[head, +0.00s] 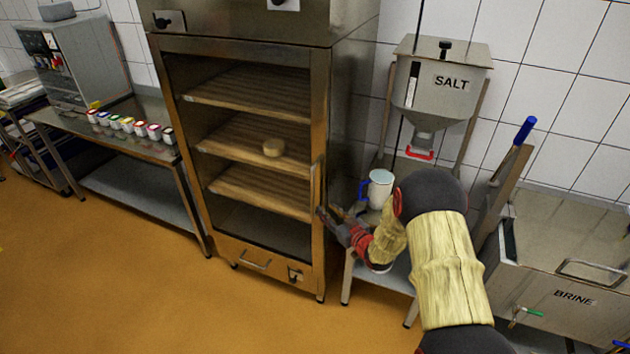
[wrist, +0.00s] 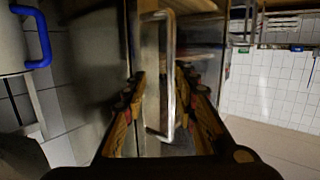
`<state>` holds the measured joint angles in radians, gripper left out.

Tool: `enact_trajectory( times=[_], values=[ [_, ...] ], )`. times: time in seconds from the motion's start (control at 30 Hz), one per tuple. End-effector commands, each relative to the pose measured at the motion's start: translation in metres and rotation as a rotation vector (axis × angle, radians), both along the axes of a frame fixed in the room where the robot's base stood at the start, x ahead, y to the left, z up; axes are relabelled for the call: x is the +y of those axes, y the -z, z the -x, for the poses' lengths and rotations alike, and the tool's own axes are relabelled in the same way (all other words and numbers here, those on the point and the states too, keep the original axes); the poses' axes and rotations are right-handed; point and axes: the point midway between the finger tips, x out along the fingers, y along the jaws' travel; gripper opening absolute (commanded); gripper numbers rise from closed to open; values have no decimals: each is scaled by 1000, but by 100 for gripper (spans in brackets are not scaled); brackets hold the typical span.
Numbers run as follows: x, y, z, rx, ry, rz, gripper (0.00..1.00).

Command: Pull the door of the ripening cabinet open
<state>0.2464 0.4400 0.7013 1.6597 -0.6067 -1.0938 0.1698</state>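The ripening cabinet (head: 343,110) is a tall steel cabinet. Its door (head: 234,43) has a steel frame around a glass pane and looks shut, flush with the front. The upright bar handle (head: 314,187) is on the door's right side. My gripper (head: 327,213) is at the lower part of this handle, reaching in from the right. In the wrist view the handle (wrist: 168,75) runs between the two fingers of my gripper (wrist: 159,80). The fingers are apart, with a gap on each side of the bar, so the gripper is open.
To the right are a salt hopper (head: 443,85), a white jug (head: 380,189) on a small table, and a brine tank (head: 560,290). A bench (head: 105,135) stands left. The floor in front is clear.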

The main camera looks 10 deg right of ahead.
Motion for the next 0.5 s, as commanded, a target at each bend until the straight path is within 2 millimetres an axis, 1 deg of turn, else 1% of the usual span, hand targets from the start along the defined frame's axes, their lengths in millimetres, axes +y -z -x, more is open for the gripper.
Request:
enact_trajectory(
  times=[0.03,0.1,0.2,0.3,0.37,0.5],
  values=[
    [5,-16,-2,-53,-19,-20,28],
    [12,-33,-2,-112,-42,-47,28],
    [16,-48,-1,-160,-55,-73,28],
    [18,-53,-5,-176,-58,-85,28],
    [20,-52,-10,-175,-58,-85,28],
    [27,-52,-30,-175,-58,-85,28]
  ],
)
